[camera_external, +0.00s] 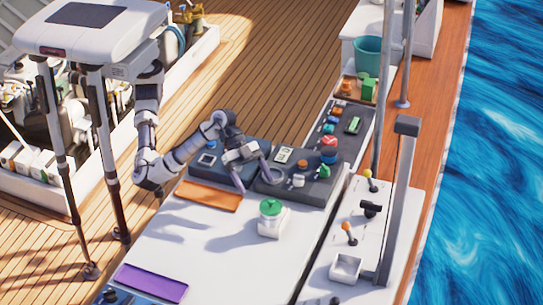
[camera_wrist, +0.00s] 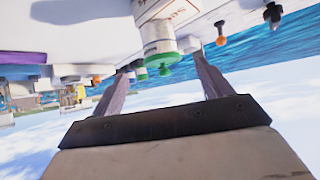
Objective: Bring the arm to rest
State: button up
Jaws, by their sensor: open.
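My arm reaches over the white deck top from the left in the external view. My gripper (camera_external: 254,181) is above the dark control panels, near their front edge, with its two fingers spread. In the wrist view the gripper (camera_wrist: 162,70) shows both fingers wide apart, with nothing held between them. That view is upside down, with sky at the bottom. A white unit with a green cap (camera_external: 271,217) stands on the white top in front of the gripper. It also shows beyond the fingers in the wrist view (camera_wrist: 158,35), apart from them.
The dark panels (camera_external: 300,190) carry several knobs and buttons. An orange mat (camera_external: 210,195) and a purple mat (camera_external: 152,283) lie on the white top. A grey post (camera_external: 398,200) and small levers (camera_external: 349,233) stand at the right. A teal bucket (camera_external: 367,56) is at the back.

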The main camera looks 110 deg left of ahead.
jog(key=shift+s+a+r, duration=0.15)
jog(key=shift+s+r, duration=0.1)
dwell(0.3)
